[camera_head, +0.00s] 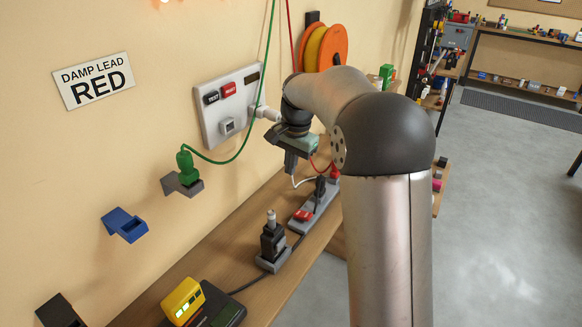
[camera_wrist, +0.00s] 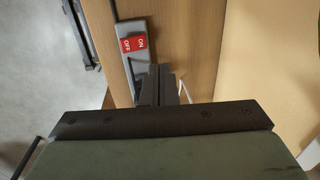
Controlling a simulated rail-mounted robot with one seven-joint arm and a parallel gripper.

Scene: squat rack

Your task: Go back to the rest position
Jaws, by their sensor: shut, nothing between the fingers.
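My gripper (camera_head: 290,165) points down above the wooden bench (camera_head: 232,222), in front of the wall panel, at the end of my bent arm. In the wrist view its two dark fingers (camera_wrist: 160,86) are together with nothing between them. Below them in that view lies a grey power strip (camera_wrist: 138,25) with a red ON/OFF switch (camera_wrist: 133,43). The strip also shows on the bench in the head view (camera_head: 322,205), partly hidden by my arm. My gripper appears apart from the panel and the strip.
The wall panel (camera_head: 211,118) has TEST and RESET buttons and a white plug (camera_head: 266,113). A green plug (camera_head: 186,162) sits in a grey wall holder; a blue holder (camera_head: 125,225) is empty. A black adapter (camera_head: 272,240) and yellow meter (camera_head: 183,300) stand on the bench. Open floor lies right.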

